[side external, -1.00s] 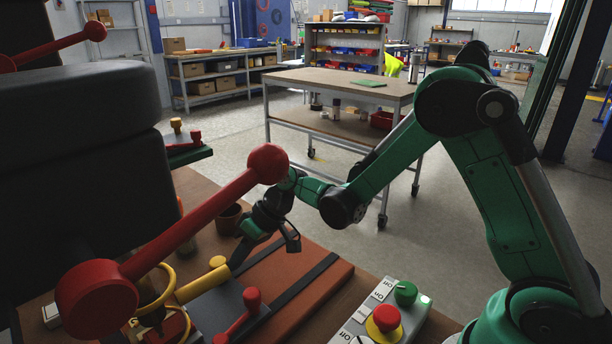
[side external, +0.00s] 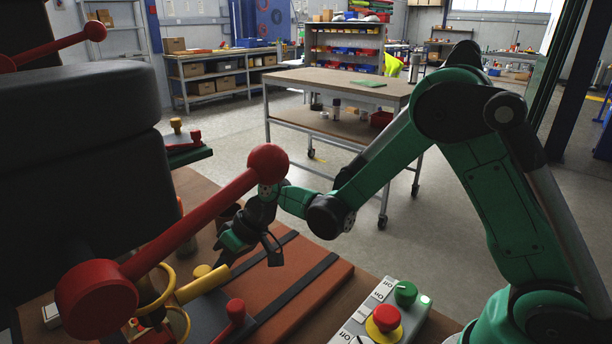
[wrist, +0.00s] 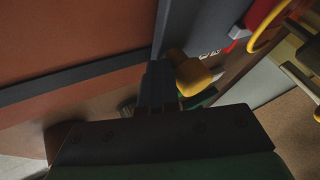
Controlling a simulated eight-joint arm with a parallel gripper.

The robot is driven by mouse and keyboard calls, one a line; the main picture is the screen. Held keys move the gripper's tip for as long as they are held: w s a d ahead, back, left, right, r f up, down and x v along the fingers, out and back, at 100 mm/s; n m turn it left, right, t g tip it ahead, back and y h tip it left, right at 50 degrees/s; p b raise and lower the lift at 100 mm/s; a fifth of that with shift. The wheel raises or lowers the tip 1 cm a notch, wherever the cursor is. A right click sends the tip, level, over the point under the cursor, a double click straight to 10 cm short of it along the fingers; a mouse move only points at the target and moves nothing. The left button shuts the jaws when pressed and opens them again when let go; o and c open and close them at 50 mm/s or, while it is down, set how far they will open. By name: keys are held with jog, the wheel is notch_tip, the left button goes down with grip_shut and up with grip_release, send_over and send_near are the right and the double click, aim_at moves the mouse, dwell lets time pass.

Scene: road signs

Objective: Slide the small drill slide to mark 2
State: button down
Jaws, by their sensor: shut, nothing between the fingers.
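The small drill slide (side external: 202,313) is a dark grey plate low in the side external view, with a yellow knob (side external: 202,271) and a red-knobbed lever (side external: 236,309). Its grey surface (wrist: 202,28) also shows in the wrist view. My gripper (side external: 223,260) is shut and empty, its tips low beside the yellow knob. In the wrist view the closed fingers (wrist: 160,84) are just left of the yellow knob (wrist: 193,76); I cannot tell whether they touch. Small white marks (wrist: 208,52) lie beyond the knob, too small to read. The slide's near end is partly hidden.
A large red-knobbed lever (side external: 190,220) crosses in front of the slide. An orange-brown board (side external: 300,290) with dark strips lies right of it. A switch box (side external: 380,317) with red and green knobs stands at the front right.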

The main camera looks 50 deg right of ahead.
jog(key=shift+a, duration=0.3)
jog(key=d, duration=0.2)
jog(key=d+r, duration=0.1)
jog(key=d, duration=0.2)
jog(key=shift+w, duration=0.15)
jog(key=v, duration=0.8)
jog(key=s+d+r+m+t+h, duration=0.1)
jog(key=s+h, duration=0.2)
jog(key=s, duration=0.2)
jog(key=s+d+r+m+t+h, duration=0.1)
jog(key=s+r+m+t+h, duration=0.1)
jog(key=s, duration=0.4)
jog(key=shift+s+d+h, duration=0.15)
jog(key=shift+d+h, duration=0.15)
jog(key=shift+h, duration=0.4)
